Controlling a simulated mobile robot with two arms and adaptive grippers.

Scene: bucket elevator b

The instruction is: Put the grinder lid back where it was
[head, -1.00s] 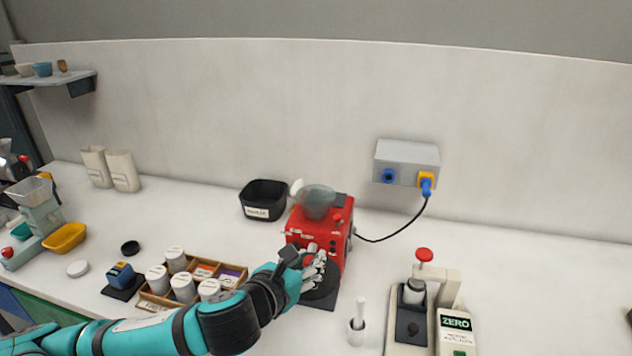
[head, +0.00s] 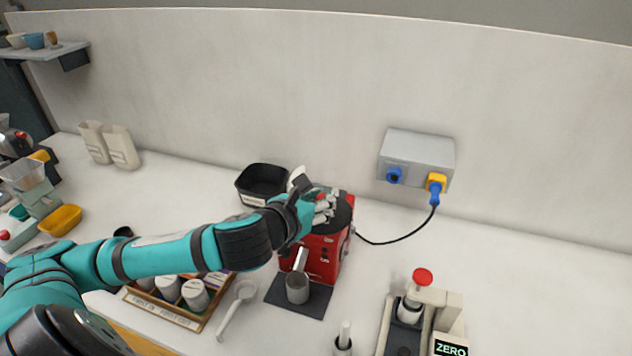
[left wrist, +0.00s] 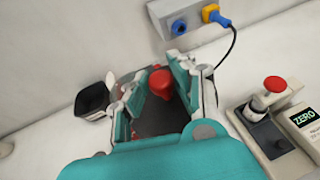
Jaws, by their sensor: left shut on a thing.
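The grinder (head: 316,256) is a red machine on the counter in the middle of the head view. My left gripper (head: 322,205) is at its top, shut on the grinder lid (head: 343,210), a dark round disc with a red knob. In the left wrist view the lid (left wrist: 158,118) shows between the fingers (left wrist: 160,88), which close around its red knob. The lid covers the glassy hopper from sight. I cannot tell whether the lid touches the hopper rim or is held just above it. My right gripper is not in view.
A black bin (head: 262,181) stands close left of the grinder. A metal cup (head: 297,288) stands on the dark mat before it. A wooden tray (head: 172,316) of white jars is front left. A power cable (head: 395,240) runs right to the grey wall box (head: 417,152).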

